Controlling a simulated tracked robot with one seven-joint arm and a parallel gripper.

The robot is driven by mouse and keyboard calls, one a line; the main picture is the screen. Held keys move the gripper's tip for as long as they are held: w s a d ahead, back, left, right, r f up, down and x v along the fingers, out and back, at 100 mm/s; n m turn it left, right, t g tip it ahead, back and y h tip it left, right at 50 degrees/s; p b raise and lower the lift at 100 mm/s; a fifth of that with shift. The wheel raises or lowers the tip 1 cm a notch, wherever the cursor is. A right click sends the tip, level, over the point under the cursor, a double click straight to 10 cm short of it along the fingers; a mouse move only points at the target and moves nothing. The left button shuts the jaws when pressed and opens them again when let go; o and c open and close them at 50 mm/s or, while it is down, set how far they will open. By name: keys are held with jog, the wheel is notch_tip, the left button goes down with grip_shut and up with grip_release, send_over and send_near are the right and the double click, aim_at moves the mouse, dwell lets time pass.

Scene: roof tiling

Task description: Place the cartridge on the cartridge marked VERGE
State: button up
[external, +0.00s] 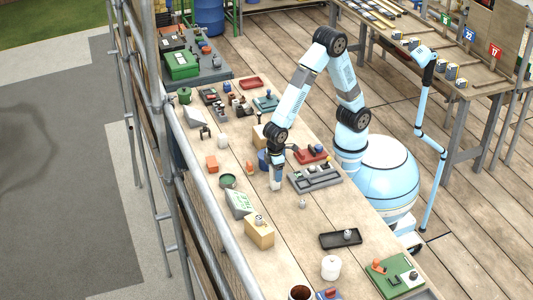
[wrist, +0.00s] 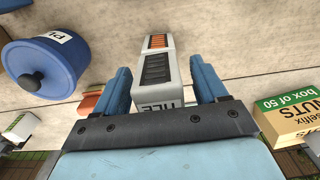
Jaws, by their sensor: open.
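My gripper (wrist: 163,78) is open in the wrist view, one blue finger on each side of a white block (wrist: 156,100) with dark and orange panels. This block looks like a cartridge. Its end carries dark letters, partly cut off by the gripper body. Gaps show beside it, so the fingers do not appear closed on it. In the external view my gripper (external: 276,183) points down low over the bench, left of the grey tray. No VERGE marking is readable in either view, so I cannot tell which cartridge bears it.
A blue lidded pot (wrist: 45,62) stands left of my gripper in the wrist view, and a nuts box (wrist: 290,115) at right. A grey compartment tray (external: 316,178), a black tray (external: 341,240) and a tan box (external: 259,234) are on the bench. Scaffold rails line its left edge.

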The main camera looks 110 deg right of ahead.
jog(key=shift+r, duration=0.1)
notch_tip(320, 180, up, 12)
jog(key=shift+f, duration=0.15)
jog(key=shift+s+d+r, duration=0.15)
jog(key=shift+r, duration=0.25)
jog(key=s+d+r+t, duration=0.3)
jog(key=s+d+r, duration=0.5)
jog(key=s+r, duration=0.2)
jog(key=s+d+r+t, duration=0.1)
jog(key=s+d, duration=0.2)
jog(key=s, duration=0.4)
jog(key=s+d+r+t, duration=0.1)
jog(key=s+d+r, duration=0.1)
jog(key=s, duration=0.5)
jog(key=shift+s+d+t, duration=0.3)
jog(key=shift+s+d, duration=0.05)
jog(key=shift+d, duration=0.5)
